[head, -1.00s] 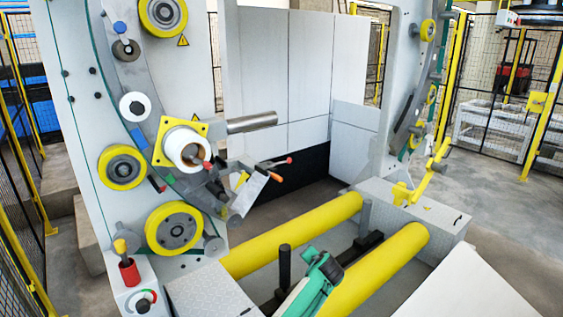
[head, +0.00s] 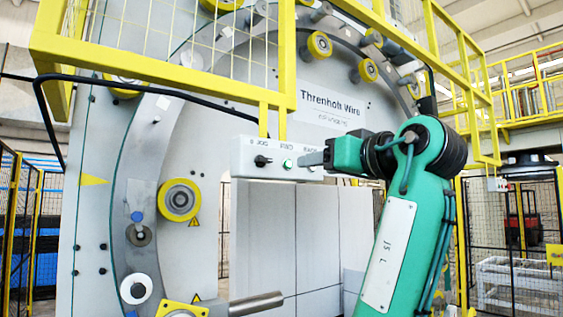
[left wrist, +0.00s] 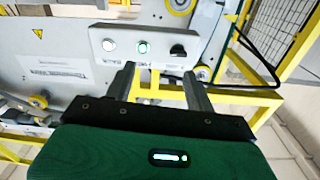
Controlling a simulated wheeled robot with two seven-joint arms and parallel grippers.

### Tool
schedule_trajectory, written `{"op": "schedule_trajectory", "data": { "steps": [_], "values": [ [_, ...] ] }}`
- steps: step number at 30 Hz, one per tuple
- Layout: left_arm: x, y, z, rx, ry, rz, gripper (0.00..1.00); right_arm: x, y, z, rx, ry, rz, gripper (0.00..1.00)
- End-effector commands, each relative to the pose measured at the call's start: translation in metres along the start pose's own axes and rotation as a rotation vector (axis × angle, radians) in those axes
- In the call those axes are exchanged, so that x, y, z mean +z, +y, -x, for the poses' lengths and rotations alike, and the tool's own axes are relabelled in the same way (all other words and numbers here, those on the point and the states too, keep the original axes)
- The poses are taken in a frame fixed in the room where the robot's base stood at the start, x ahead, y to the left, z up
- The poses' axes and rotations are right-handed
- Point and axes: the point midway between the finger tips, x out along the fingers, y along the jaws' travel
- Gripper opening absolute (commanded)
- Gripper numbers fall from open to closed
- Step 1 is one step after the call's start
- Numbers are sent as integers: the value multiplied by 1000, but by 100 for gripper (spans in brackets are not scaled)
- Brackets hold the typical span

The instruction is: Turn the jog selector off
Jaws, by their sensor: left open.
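The jog selector (head: 262,160) is a small black knob at the left end of a pale grey control box (head: 241,164) in the head view. Its handle looks roughly level, but its exact setting is too small to read. In the left wrist view the selector (left wrist: 178,50) is at the right end of the box. My left gripper (head: 314,159) is open and empty, in front of the box's right part, to the right of the selector. In the left wrist view its fingers (left wrist: 160,76) are spread below the box, apart from the knob.
A lit green button (head: 288,163) is beside the selector. A white button (left wrist: 108,45) shows at the box's other end in the left wrist view. The box hangs by a yellow post under a yellow mesh guard (head: 165,75). A black cable (head: 50,128) curves at left.

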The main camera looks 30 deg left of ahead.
Motion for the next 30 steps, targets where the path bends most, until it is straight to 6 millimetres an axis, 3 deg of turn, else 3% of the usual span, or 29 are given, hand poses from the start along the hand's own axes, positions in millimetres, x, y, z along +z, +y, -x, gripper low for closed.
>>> {"op": "schedule_trajectory", "data": {
  "steps": [3,8,11,24,30],
  "values": [
    [-18,-32,14,-25,-11,75,55,0,0,1,0,0,0,0],
    [-24,-44,14,-35,-18,102,55,0,0,5,0,0,0,0],
    [-25,-44,2,-36,-19,101,55,-1,0,12,0,0,0,0],
    [-25,-46,-85,-37,-19,97,55,-6,2,59,1,1,1,0],
    [-23,-47,-110,-35,-17,98,55,-7,2,72,1,1,1,0]
  ]
}}
